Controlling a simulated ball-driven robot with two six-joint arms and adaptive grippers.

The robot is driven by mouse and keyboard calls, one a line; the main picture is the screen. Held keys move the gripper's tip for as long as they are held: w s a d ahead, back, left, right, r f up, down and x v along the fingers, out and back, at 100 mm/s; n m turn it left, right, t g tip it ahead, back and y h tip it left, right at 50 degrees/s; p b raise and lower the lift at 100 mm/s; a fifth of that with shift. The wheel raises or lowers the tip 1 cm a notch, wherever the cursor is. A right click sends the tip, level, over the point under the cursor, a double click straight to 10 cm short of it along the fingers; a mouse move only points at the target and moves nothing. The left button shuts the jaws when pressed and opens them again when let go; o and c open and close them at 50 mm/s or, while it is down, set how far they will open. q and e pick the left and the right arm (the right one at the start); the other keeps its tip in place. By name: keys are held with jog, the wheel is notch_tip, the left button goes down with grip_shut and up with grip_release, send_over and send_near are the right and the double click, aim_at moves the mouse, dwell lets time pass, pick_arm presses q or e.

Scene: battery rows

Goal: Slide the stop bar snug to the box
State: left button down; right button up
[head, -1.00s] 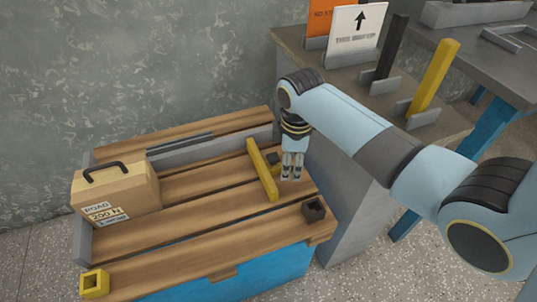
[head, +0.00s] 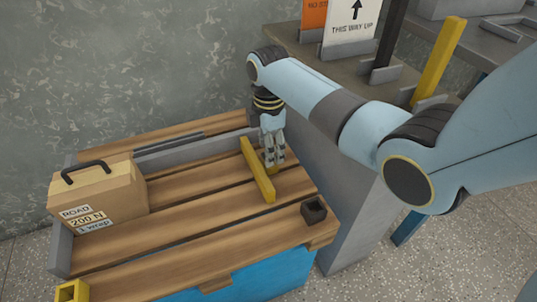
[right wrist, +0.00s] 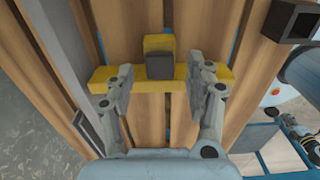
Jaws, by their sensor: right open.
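The stop bar (head: 258,172) is yellow and lies across the slatted wooden top. It stands well to the right of the cardboard box (head: 108,197), with bare slats between them. In the right wrist view the bar (right wrist: 103,80) has a dark grey block (right wrist: 160,62) at its middle. My right gripper (head: 273,160) points down at the bar's right side and hides that block in the head view. In the right wrist view its open fingers (right wrist: 160,90) stand on both sides of the block, apart from it. My left gripper is not in view.
A grey rail (head: 195,150) runs along the back of the slats, and a grey end plate (head: 60,245) stands left of the box. A dark square socket (head: 314,210) sits at the front right, a yellow one (head: 72,291) at the front left. A grey stand with signs (head: 350,28) rises behind.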

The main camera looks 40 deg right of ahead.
jog(key=shift+f, duration=0.55)
grip_shut()
